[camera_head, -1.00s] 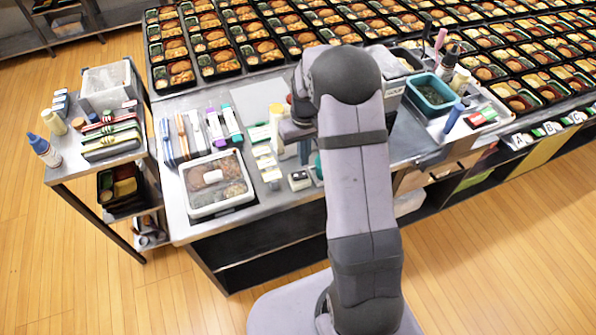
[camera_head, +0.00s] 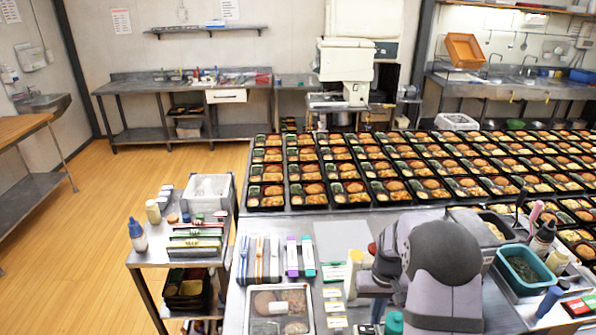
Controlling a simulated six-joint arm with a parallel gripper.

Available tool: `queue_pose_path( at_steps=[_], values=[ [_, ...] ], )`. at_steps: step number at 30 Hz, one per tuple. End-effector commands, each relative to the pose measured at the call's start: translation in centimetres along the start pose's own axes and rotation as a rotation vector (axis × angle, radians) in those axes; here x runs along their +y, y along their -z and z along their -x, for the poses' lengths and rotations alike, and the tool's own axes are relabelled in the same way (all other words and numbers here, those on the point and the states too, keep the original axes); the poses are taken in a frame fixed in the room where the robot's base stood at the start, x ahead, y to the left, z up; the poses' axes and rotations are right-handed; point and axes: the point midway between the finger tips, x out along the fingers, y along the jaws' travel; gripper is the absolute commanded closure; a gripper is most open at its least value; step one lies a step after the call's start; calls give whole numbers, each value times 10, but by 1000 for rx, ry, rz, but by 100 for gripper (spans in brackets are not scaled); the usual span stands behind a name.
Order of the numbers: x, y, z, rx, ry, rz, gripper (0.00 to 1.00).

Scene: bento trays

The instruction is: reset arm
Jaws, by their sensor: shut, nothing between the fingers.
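My arm stands at the lower right of the head view, folded, with its large rounded grey joint toward the camera. The part of my gripper (camera_head: 371,284) that shows is at the left of that joint, above the front of the steel table (camera_head: 325,226). It is shut and holds nothing. My arm hides part of it, and the fingertips are not clear.
Rows of filled bento trays (camera_head: 350,192) cover the table's back and right. Nearby are a clear-lidded food container (camera_head: 256,322), a grey mat (camera_head: 342,241), a teal bin (camera_head: 507,262) and bottles. A side cart (camera_head: 147,254) stands left, with open floor beyond.

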Motion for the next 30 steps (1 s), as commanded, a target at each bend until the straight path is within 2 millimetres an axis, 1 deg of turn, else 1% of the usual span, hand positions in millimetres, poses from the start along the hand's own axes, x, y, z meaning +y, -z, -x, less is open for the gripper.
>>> queue_pose_path(
  at_steps=[1, 2, 3, 5, 6, 8, 9, 11, 12, 15, 16, 18, 21, 23, 27, 30],
  values=[
    [-2, -20, -11, -43, 4, -15, 100],
    [-3, -32, -17, -67, 6, -24, 100],
    [-5, -50, -24, -101, 9, -36, 100],
    [-8, -78, -29, -146, 11, -55, 100],
    [-10, -96, -28, -170, 12, -65, 100],
    [-15, -123, -24, -200, 12, -75, 100],
    [-19, -141, -20, -214, 11, -77, 100],
    [-25, -166, -12, -227, 9, -72, 100],
    [-29, -182, -6, -230, 7, -65, 100],
    [-38, -215, 7, -223, 2, -36, 100],
    [-40, -223, 11, -218, 1, -26, 100],
    [-45, -236, 19, -196, -2, -3, 100],
    [-51, -243, 30, -144, -5, 28, 100],
    [-55, -240, 38, -103, -6, 44, 100],
    [-62, -225, 54, -15, -6, 76, 100],
    [-66, -220, 60, 19, -5, 94, 100]
  ],
)
